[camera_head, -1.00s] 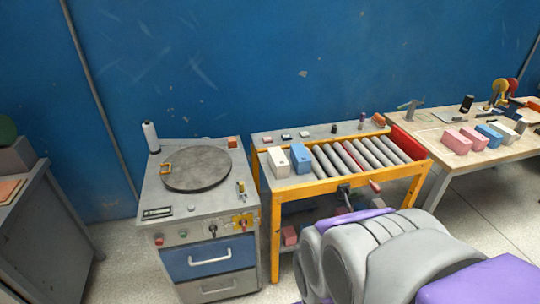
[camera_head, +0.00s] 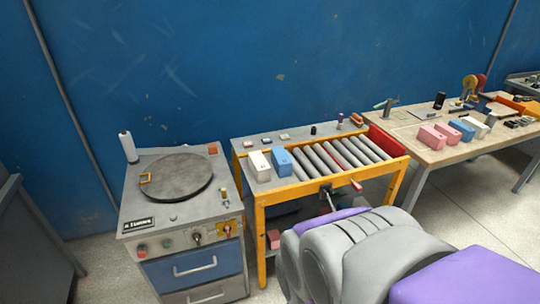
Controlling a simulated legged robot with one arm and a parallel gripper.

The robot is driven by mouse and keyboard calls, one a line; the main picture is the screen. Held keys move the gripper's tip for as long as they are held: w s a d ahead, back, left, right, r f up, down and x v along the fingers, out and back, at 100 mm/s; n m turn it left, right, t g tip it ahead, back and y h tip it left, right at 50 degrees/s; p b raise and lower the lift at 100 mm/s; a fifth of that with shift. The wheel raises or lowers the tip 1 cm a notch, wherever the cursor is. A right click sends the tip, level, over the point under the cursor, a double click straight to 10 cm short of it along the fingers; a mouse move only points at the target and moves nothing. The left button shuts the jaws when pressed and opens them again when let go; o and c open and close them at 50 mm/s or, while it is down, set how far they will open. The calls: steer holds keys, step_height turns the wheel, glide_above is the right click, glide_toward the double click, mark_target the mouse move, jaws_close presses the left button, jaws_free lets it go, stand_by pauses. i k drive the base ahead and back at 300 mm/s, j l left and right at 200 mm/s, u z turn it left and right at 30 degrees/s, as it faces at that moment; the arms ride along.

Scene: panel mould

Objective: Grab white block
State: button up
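A white block (camera_head: 260,167) stands at the left end of the yellow-framed roller table (camera_head: 262,215). A blue block (camera_head: 282,163) stands close to its right, by the rollers. Another whitish block (camera_head: 476,127) sits on the wooden table at the right, beside a blue block (camera_head: 462,131) and pink blocks (camera_head: 432,138). My gripper is not in view; only grey and purple parts of my arm show at the lower right.
A grey cabinet with a round dark plate (camera_head: 176,181) stands left of the roller table. The roller table has a red end piece (camera_head: 385,140) and a crank (camera_head: 328,195) at its front. The wooden table (camera_head: 420,157) stands at the right. Pale floor (camera_head: 500,200) lies open in front of it.

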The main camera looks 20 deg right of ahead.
mark_target(259, 165)
steer(key=i+l, duration=0.25)
steer(key=l, duration=0.2)
steer(key=i+l+u, duration=0.15)
steer(key=l, duration=0.3)
steer(key=i+l, duration=0.25)
steer(key=l, duration=0.25)
steer(key=i+l+u, duration=0.1)
steer(key=l, duration=0.35)
steer(key=i+l+u, duration=0.1)
steer(key=i+l, duration=0.2)
steer(key=l, duration=0.25)
steer(key=i+l, duration=0.15)
steer(key=l, duration=0.35)
steer(key=i+l+u, duration=0.1)
steer(key=l, duration=0.4)
steer(key=i+l+u, duration=0.1)
steer(key=i+l, duration=0.15)
steer(key=l, duration=0.3)
